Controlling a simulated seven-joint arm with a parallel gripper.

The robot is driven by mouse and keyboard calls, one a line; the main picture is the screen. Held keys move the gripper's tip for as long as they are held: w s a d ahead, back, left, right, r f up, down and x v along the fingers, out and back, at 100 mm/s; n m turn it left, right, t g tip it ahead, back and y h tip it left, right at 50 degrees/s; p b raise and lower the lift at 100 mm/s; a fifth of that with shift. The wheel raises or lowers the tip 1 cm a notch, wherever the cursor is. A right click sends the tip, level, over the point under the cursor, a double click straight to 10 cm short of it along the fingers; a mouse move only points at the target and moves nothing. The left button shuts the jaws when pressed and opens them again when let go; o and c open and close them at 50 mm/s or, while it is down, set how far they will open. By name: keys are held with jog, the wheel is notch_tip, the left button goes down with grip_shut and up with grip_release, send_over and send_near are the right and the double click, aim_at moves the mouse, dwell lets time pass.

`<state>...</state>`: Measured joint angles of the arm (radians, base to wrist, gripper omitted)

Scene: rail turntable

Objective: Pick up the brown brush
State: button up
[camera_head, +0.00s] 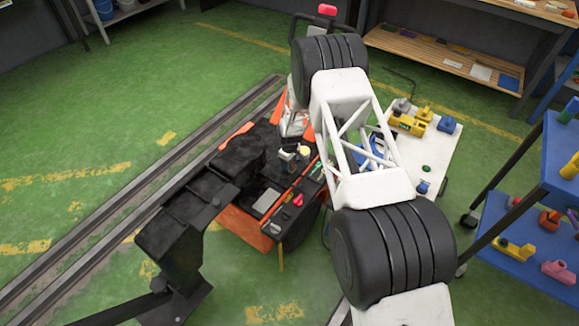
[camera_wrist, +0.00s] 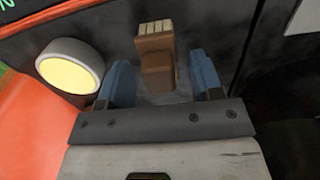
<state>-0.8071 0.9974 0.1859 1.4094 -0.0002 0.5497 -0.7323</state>
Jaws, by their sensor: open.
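The brown brush (camera_wrist: 156,58) stands close ahead of my gripper (camera_wrist: 161,68) in the wrist view, with its pale bristle end toward the top of the picture. My two blue fingers are open, one on each side of the brush. There is a visible gap on the right, and the left finger is also apart from it. The brush's lower end is partly hidden in shadow between the fingers. In the head view I cannot make out the brush or my fingertips clearly.
A round cream-yellow thing with a pale rim (camera_wrist: 70,68) sits just left of my left finger. In the head view, a black and orange cart (camera_head: 262,215) carries several small items. A white table (camera_head: 435,150) and blue shelves (camera_head: 525,210) stand right.

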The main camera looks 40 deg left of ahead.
dwell(0.5)
jog(key=c, duration=0.9)
jog(key=shift+r, duration=0.15)
jog(key=shift+r, duration=1.1)
jog(key=shift+s+d+r, duration=0.3)
jog(key=shift+r, duration=0.3)
jog(key=s+d, duration=0.3)
jog(key=s+d+r, duration=0.1)
jog(key=s+d, duration=0.6)
jog(key=shift+s+d+r, duration=0.2)
jog(key=shift+s+d, duration=0.15)
jog(key=shift+d, duration=0.05)
